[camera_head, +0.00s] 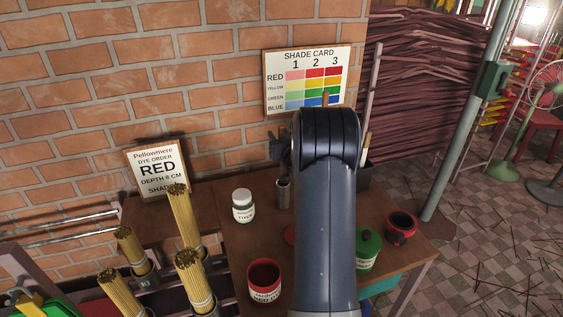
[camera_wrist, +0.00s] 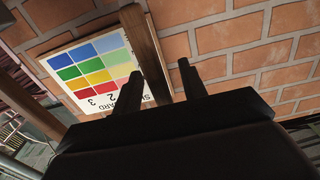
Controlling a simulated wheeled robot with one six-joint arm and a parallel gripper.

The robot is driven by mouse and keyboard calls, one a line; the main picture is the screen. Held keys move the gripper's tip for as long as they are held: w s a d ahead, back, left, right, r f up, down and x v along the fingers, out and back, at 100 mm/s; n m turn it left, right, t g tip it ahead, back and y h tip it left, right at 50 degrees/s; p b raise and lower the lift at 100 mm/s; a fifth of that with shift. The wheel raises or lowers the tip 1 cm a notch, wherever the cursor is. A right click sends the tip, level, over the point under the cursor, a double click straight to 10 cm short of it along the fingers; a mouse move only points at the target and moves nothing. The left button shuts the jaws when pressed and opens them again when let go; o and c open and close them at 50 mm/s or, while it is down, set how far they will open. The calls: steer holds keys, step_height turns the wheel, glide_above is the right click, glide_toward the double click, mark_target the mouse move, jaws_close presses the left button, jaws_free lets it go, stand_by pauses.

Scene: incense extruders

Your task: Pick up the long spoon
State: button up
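A long wooden handle (camera_wrist: 149,48), which looks like that of the long spoon, runs between the two fingers of my gripper (camera_wrist: 157,69) in the wrist view. The fingers are apart, with a gap between the handle and the right finger, so my gripper looks open around or just behind the handle. A short wooden tip (camera_head: 325,98) shows above my arm in the head view; it may be the same handle. The spoon's bowl is hidden. My arm covers most of the gripper in the head view.
The wooden table (camera_head: 232,262) holds a white jar (camera_head: 243,206), a metal cup (camera_head: 283,194), a red pot (camera_head: 264,281), a green-lidded tin (camera_head: 368,250) and a dark red pot (camera_head: 401,227). The shade card (camera_head: 306,79) and brick wall (camera_head: 200,60) stand close behind. Incense bundles (camera_head: 184,215) stand at left.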

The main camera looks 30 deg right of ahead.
steer(key=shift+w, duration=0.25)
steer(key=shift+c, duration=0.2)
jaws_close()
